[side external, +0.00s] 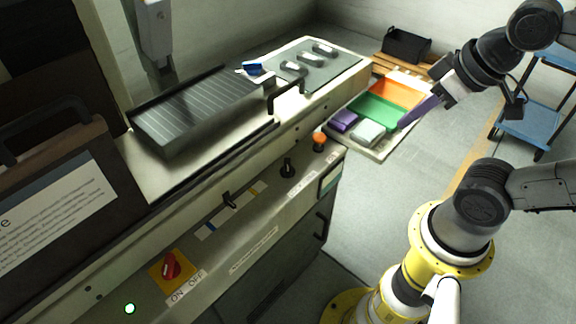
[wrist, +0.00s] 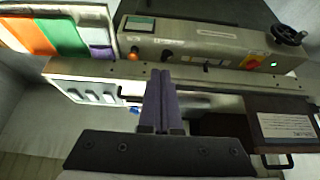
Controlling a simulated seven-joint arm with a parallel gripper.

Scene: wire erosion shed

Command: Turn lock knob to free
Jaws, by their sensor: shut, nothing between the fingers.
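The lock knob (side external: 287,168) is a small black knob on the sloped front panel of the machine, beside a small white label too small to read surely. It also shows in the wrist view (wrist: 167,55), above and just right of my fingertips. I cannot tell which mark it points to. My gripper (side external: 403,125) has purple fingers pressed together and holds nothing. In the side view it hangs right of the panel, well apart from the knob, in front of the coloured trays. The wrist view shows the shut fingers (wrist: 160,72) too.
An orange button (side external: 319,140) stands close right of the knob. A black lever (side external: 229,200) and red ON/OFF switch (side external: 171,266) are to its left. Above are a dark ribbed block (side external: 200,110) and a long handle (side external: 286,98). Coloured trays (side external: 384,115) stand behind my gripper.

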